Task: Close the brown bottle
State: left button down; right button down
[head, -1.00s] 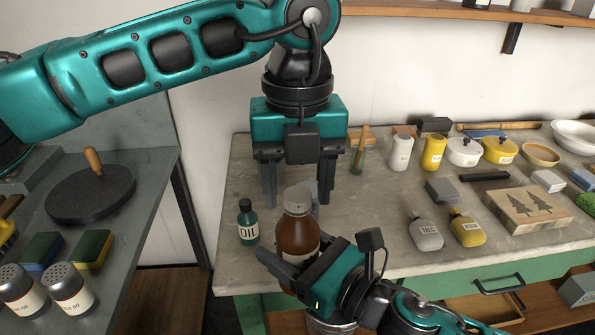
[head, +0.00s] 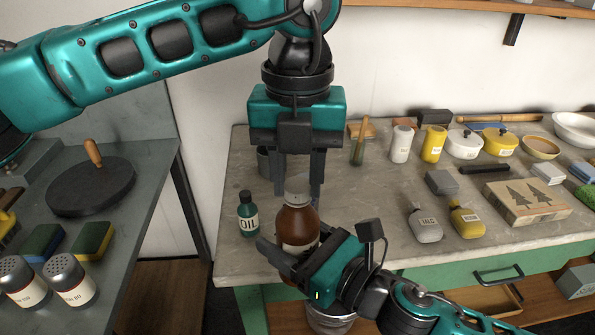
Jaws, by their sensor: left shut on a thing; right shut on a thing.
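The brown bottle (head: 298,222) stands upright near the front left of the worktop, its label partly hidden. Its pale cap (head: 298,189) sits at the top of the neck. My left gripper (head: 298,190) points straight down from above, shut on the cap with one finger on each side. My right gripper (head: 291,257) comes from the lower right and is shut on the brown bottle's lower body, hiding its base.
A green OIL bottle (head: 248,214) stands close to the left of the brown bottle. A jar (head: 263,161) is partly hidden behind my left gripper. TALC (head: 425,225) and yellow (head: 467,222) bottles stand to the right, with clear worktop between.

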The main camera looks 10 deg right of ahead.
pick_arm(q)
jog(key=m, duration=0.9)
jog(key=shift+m, duration=0.3)
jog(key=m, duration=0.5)
jog(key=shift+m, duration=0.3)
jog(key=m, duration=0.4)
jog(key=shift+m, duration=0.4)
jog(key=c, duration=0.7)
grip_release()
jog(key=shift+o, duration=0.2)
notch_tip(320, 180, up, 12)
jog(key=shift+f, duration=0.15)
